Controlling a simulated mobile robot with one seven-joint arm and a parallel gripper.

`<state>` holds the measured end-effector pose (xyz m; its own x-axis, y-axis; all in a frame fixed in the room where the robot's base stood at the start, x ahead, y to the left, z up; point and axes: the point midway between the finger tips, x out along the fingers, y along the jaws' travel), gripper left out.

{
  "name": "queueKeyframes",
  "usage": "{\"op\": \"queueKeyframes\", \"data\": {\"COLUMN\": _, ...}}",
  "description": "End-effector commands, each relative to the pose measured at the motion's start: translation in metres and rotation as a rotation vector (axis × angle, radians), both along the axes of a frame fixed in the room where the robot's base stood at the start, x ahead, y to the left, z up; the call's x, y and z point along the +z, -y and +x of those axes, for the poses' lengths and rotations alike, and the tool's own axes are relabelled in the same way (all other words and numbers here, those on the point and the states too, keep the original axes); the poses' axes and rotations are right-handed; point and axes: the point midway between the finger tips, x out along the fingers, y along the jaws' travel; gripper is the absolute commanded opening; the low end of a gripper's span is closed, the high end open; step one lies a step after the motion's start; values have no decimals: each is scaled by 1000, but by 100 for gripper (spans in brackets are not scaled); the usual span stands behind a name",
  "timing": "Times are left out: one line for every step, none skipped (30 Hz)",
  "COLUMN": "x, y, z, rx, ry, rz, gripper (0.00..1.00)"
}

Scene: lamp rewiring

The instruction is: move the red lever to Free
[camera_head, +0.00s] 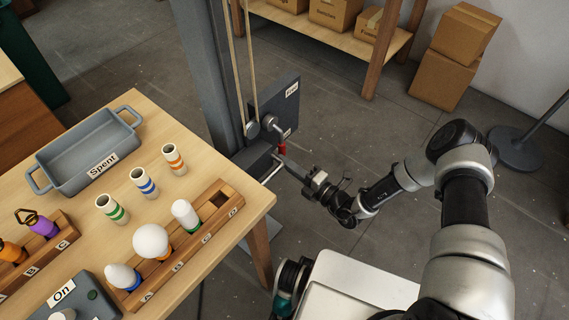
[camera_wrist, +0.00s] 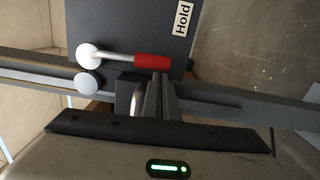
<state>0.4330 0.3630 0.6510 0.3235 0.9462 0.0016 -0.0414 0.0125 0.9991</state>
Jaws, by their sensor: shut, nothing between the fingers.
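The lever has a red handle (camera_head: 282,148) on a pale rod, pivoted on a dark plate (camera_head: 284,100) fixed to the grey column. In the head view the handle points down, away from the upper label (camera_head: 292,89), which looks like "Free". In the wrist view the red handle (camera_wrist: 152,61) points toward the "Hold" label (camera_wrist: 183,18). My gripper (camera_head: 277,158) is shut and empty just below the handle. In the wrist view my gripper's fingertips (camera_wrist: 161,77) lie right beside the handle's edge; I cannot tell whether they touch it.
The grey column (camera_head: 205,70) with cords stands behind the wooden table (camera_head: 215,270). The table holds a "Spent" tray (camera_head: 75,150), coloured tubes and a bulb rack (camera_head: 180,260). Boxes (camera_head: 445,75) and a shelf stand at the back. Open floor lies right of the plate.

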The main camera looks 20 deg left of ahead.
Motion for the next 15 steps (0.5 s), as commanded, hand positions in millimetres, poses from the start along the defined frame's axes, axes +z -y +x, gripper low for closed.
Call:
{"op": "queueKeyframes", "data": {"x": -1, "y": 1, "z": 4, "rx": -2, "ry": 21, "rz": -5, "gripper": 0}}
{"op": "queueKeyframes", "data": {"x": -2, "y": 2, "z": 6, "rx": -3, "ry": 35, "rz": -8, "gripper": 0}}
{"op": "queueKeyframes", "data": {"x": -2, "y": 3, "z": 9, "rx": -3, "ry": 57, "rz": -14, "gripper": 0}}
{"op": "queueKeyframes", "data": {"x": -2, "y": 3, "z": 11, "rx": -4, "ry": 74, "rz": -19, "gripper": 0}}
{"op": "queueKeyframes", "data": {"x": -2, "y": 5, "z": 14, "rx": -5, "ry": 95, "rz": -26, "gripper": 0}}
{"op": "queueKeyframes", "data": {"x": -2, "y": 6, "z": 18, "rx": -4, "ry": 122, "rz": -34, "gripper": 0}}
{"op": "queueKeyframes", "data": {"x": -2, "y": 7, "z": 21, "rx": -5, "ry": 147, "rz": -40, "gripper": 0}}
{"op": "queueKeyframes", "data": {"x": -2, "y": 7, "z": 24, "rx": -6, "ry": 170, "rz": -47, "gripper": 0}}
{"op": "queueKeyframes", "data": {"x": -1, "y": 9, "z": 29, "rx": -6, "ry": 204, "rz": -57, "gripper": 0}}
{"op": "queueKeyframes", "data": {"x": -1, "y": 10, "z": 32, "rx": -6, "ry": 231, "rz": -65, "gripper": 0}}
{"op": "queueKeyframes", "data": {"x": 0, "y": 11, "z": 36, "rx": -6, "ry": 257, "rz": -73, "gripper": 0}}
{"op": "queueKeyframes", "data": {"x": 1, "y": 12, "z": 40, "rx": -6, "ry": 294, "rz": -83, "gripper": 0}}
{"op": "queueKeyframes", "data": {"x": 2, "y": 13, "z": 44, "rx": -5, "ry": 323, "rz": -92, "gripper": 0}}
{"op": "queueKeyframes", "data": {"x": 4, "y": 14, "z": 47, "rx": -6, "ry": 349, "rz": -100, "gripper": 0}}
{"op": "queueKeyframes", "data": {"x": 5, "y": 15, "z": 52, "rx": -6, "ry": 386, "rz": -111, "gripper": 0}}
